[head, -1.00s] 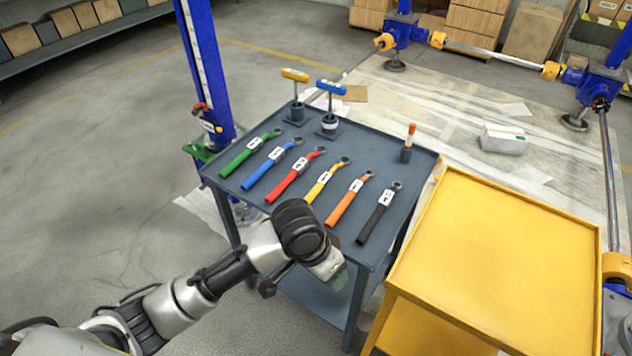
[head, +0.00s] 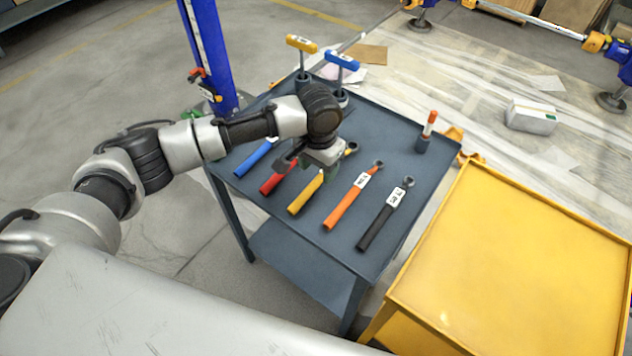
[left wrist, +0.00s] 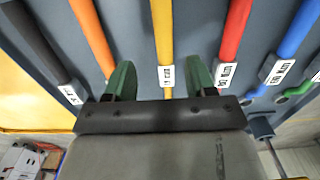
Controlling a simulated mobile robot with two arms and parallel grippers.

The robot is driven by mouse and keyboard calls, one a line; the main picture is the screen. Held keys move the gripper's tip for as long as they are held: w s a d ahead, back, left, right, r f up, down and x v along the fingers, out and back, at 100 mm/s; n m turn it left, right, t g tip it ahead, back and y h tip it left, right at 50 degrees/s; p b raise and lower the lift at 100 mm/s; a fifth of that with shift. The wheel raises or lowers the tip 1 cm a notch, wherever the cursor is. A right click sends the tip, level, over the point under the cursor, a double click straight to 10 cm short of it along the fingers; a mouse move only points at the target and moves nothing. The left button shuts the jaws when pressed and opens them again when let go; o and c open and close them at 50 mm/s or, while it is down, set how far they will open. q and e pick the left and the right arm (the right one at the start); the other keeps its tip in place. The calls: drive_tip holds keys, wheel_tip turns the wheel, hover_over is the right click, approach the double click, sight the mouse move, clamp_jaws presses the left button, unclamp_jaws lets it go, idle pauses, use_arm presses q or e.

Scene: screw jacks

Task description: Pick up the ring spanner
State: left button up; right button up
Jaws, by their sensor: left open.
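Several ring spanners with coloured handles and white labels lie in a row on the dark grey trolley top (head: 290,275): blue (head: 256,157), red (head: 279,178), yellow (head: 305,194), orange (head: 347,204) and black (head: 383,220). My left gripper (head: 318,168) is over the yellow one and partly hides it and the red one. In the left wrist view my open green fingers (left wrist: 160,80) stand either side of the yellow spanner (left wrist: 162,40), apart from it. A green spanner (left wrist: 297,90) shows at that view's right edge. My right gripper is not in view.
Two T-handled tools, yellow (head: 301,44) and blue (head: 342,61), stand at the trolley's back. An orange-topped marker (head: 428,128) stands near the right corner. A yellow table (head: 520,250) adjoins on the right, its top clear. A blue column (head: 208,60) rises behind.

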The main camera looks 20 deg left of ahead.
sight(316, 180)
use_arm(q)
drive_tip(key=shift+a+f, duration=0.15)
drive_tip(key=shift+f, duration=1.25)
drive_tip(key=shift+a+f, duration=0.15)
drive_tip(key=shift+f, duration=1.2)
drive_tip(key=shift+r, duration=0.1)
clamp_jaws()
